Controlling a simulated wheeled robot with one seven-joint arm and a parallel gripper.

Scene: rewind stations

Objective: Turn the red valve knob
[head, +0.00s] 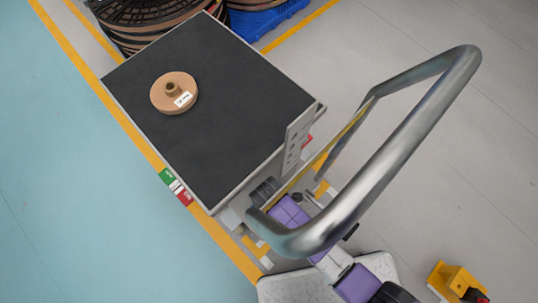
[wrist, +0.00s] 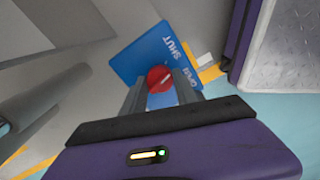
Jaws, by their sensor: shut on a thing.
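The red valve knob (wrist: 160,76) sits on a blue plate (wrist: 148,52) lettered SHUT and OPEN in the wrist view. A pale line marks its face, slanting toward the upper right. My gripper (wrist: 160,91) is shut on the knob, with one grey finger on either side. The right finger stands close to the OPEN lettering. In the head view the knob and plate cannot be made out. My purple arm there runs beneath a shiny metal handle (head: 385,170).
A cart with a black top (head: 225,125) carries a tan round spool (head: 168,97) with a white label. The metal handle rises beside my arm. Dark reels and a blue pallet (head: 265,20) stand at the top. A yellow block (head: 453,281) is at lower right. Open floor lies left and right.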

